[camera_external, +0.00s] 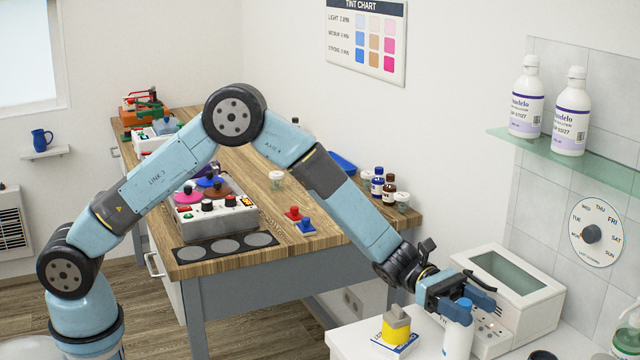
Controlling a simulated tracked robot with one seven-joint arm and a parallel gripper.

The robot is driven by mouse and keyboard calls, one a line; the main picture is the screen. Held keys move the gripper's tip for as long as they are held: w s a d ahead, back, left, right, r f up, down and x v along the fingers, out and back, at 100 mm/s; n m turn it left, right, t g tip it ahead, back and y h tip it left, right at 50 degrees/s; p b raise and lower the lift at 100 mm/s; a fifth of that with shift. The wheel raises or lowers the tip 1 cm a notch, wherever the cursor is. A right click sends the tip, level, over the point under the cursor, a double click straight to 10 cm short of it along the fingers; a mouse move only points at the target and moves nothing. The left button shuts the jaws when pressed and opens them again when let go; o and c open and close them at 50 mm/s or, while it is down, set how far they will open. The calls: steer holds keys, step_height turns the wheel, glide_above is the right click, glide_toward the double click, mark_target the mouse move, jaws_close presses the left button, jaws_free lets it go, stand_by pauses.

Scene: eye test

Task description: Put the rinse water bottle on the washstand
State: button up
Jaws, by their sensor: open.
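A white box with a greenish window (515,275) stands just behind my gripper. A yellow-and-grey block (396,325) sits left of the bottle. Two white labelled bottles (526,97) stand on a glass shelf (590,160). A wooden workbench (330,225) holds several small items.

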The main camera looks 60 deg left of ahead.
steer(key=s+a, duration=0.2)
steer(key=a, duration=1)
steer(key=a+r+n+t+y, duration=1.05)
steer(key=a+r+n, duration=0.75)
steer(key=a+n, duration=0.25)
steer(key=s+a+r+n+g+y, duration=0.35)
steer(key=s+a+n+y, duration=0.45)
steer(key=s+a+n, duration=1.1)
steer(key=s+f+n+g, duration=0.2)
steer(key=s+n, duration=0.4)
steer(key=s, duration=0.5)
steer(key=s+f+n+g, duration=0.2)
steer(key=s+n, duration=0.4)
steer(key=s, duration=0.6)
steer(key=shift+f+n+h, duration=0.3)
steer(key=shift+n+h, duration=0.05)
